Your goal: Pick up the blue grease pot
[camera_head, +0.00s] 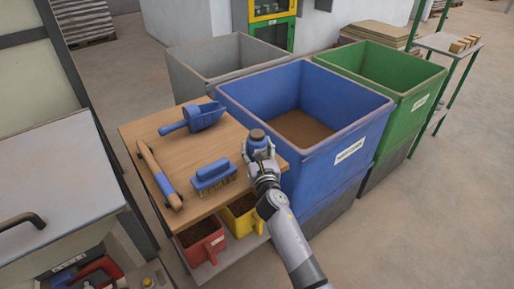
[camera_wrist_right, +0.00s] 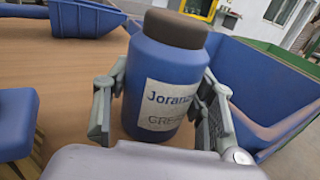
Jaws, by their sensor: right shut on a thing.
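The blue grease pot (camera_wrist_right: 165,75) has a brown lid and a white label. It stands upright between the two fingers of my right gripper (camera_wrist_right: 158,112), which is shut on it. In the head view the pot (camera_head: 257,139) is at the right edge of the wooden table top, by the blue bin. My right gripper (camera_head: 260,158) partly covers it there. I cannot tell whether the pot's base touches the wood. My left gripper is not in view.
The wooden table (camera_head: 150,128) also holds a blue scoop (camera_head: 203,117), a blue brush (camera_head: 213,177) and a wooden-handled tool (camera_head: 160,176). A large blue bin (camera_head: 345,130) stands close on the right. Red (camera_head: 204,243) and yellow (camera_head: 243,222) containers sit below.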

